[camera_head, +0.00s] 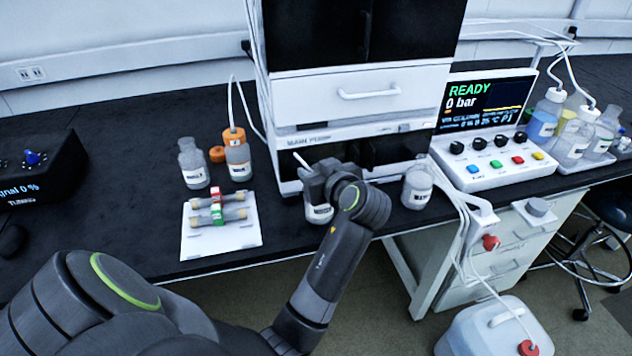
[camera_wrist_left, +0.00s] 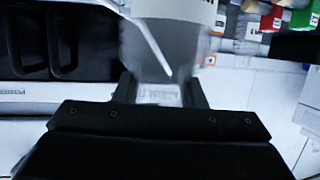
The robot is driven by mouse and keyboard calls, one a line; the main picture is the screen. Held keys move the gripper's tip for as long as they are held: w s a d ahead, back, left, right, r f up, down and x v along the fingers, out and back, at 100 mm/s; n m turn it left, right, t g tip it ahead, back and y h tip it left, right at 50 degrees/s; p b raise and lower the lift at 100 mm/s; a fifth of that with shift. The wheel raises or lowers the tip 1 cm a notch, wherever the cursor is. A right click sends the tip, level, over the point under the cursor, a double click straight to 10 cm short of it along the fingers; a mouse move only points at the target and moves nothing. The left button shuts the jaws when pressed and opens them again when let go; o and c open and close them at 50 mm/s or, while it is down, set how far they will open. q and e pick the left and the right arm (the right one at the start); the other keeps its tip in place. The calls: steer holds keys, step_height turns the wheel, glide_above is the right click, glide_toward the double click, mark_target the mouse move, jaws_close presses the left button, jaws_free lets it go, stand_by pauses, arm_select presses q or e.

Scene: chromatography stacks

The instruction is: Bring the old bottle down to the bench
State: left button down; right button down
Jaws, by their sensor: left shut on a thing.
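My left gripper (camera_head: 322,183) is shut on a clear bottle with a white label (camera_head: 318,212), in front of the chromatography stack (camera_head: 345,85). The arm hides the bottle's upper part. I cannot tell whether its base touches the bench (camera_head: 120,180). In the left wrist view, the fingers (camera_wrist_left: 160,92) close on the bottle's clear neck, and the blurred body (camera_wrist_left: 170,35) with its label lies beyond. A pale, thin strip crosses it there. My right gripper is not in view.
Two bottles stand at left, one plain (camera_head: 193,165) and one orange-capped (camera_head: 237,160) with a tube. A white tray (camera_head: 225,240) holds two columns. Another labelled bottle (camera_head: 417,188) stands close right of the held one, beside the control panel (camera_head: 495,160).

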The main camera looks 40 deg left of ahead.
arm_select(q)
step_height(320, 180, down, 2)
steer(key=shift+f, duration=0.15)
steer(key=shift+f, duration=0.2)
steer(key=c, duration=0.9)
jaws_free()
steer(key=shift+r, duration=0.1)
